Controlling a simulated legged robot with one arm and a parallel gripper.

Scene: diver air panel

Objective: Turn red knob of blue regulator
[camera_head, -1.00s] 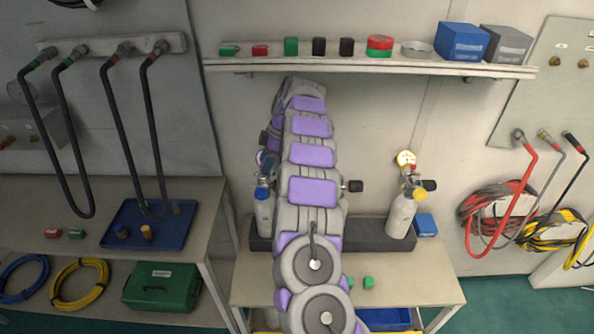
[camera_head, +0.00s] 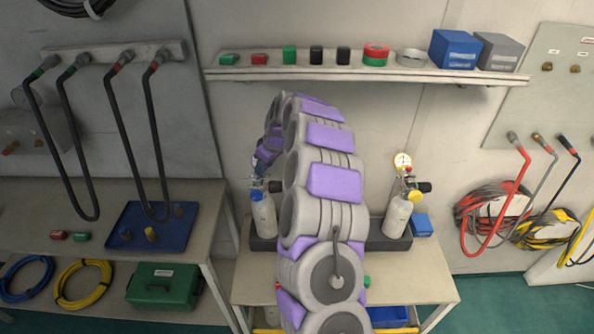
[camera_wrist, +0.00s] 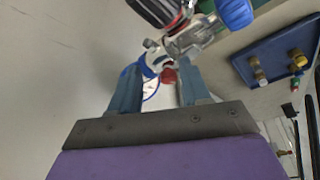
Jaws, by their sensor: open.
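The blue regulator (camera_wrist: 180,45) shows in the wrist view, with a blue-rimmed gauge (camera_wrist: 151,82), a black knob with a red ring at the top and a blue knob (camera_wrist: 234,13) at right. Its small red knob (camera_wrist: 168,75) lies between the fingertips of my gripper (camera_wrist: 158,74). The fingers are open, one on each side; I cannot tell whether they touch it. In the head view the regulator sits on the left grey bottle (camera_head: 263,216), where my arm hides much of it and its red knob is not clear.
A second bottle (camera_head: 397,217) with a yellow-rimmed gauge (camera_head: 402,162) stands at right in the dark rack (camera_head: 378,243). A shelf (camera_head: 350,73) with tape and small boxes runs above. A blue tray (camera_head: 149,229) lies on the left table, below hanging black hoses (camera_head: 62,140).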

